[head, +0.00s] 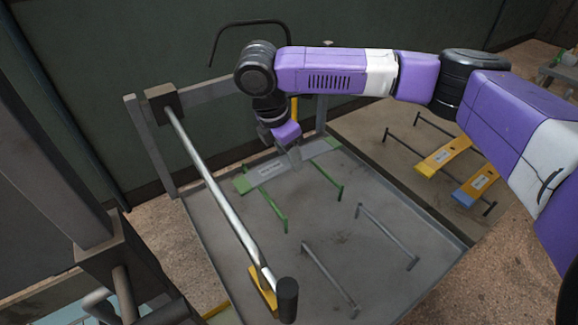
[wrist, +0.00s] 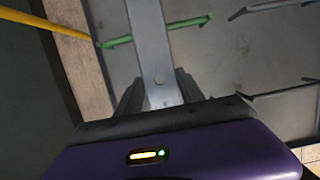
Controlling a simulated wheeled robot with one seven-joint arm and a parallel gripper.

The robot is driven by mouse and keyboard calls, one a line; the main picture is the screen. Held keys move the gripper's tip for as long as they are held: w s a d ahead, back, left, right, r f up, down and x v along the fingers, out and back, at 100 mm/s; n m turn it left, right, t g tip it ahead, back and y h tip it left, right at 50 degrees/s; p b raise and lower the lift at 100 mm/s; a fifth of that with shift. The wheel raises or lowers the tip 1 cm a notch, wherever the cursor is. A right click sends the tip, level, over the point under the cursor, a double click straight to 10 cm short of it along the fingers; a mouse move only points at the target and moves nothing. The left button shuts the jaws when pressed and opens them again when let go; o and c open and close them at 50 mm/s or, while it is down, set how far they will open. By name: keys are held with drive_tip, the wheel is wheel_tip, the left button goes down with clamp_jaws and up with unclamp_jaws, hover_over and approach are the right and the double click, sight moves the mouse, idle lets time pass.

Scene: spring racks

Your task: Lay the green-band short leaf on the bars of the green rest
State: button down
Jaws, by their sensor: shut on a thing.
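The green-band short leaf (head: 265,172) is a grey flat strip with green ends and a pale label. In the head view it spans the far ends of the two green bars of the green rest (head: 268,208). My gripper (head: 294,158) points down and is shut on the leaf, right of its label. In the wrist view the leaf (wrist: 150,50) runs away from between my fingers (wrist: 160,90) and crosses over one green bar (wrist: 188,25). I cannot tell whether the leaf touches the bars or hovers just above them.
A steel rod (head: 215,190) on a dark frame slants above the tray's left side. An empty grey rest (head: 388,236) stands at the tray's near right. The tray's middle is clear.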

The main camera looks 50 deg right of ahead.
sight(287, 160)
drive_tip(key=shift+f, duration=2)
drive_tip(key=shift+f, duration=0.5)
drive_tip(key=c, duration=0.7)
unclamp_jaws()
drive_tip(key=v, duration=1.3)
drive_tip(key=shift+b, duration=0.3)
drive_tip(key=shift+f, duration=0.1)
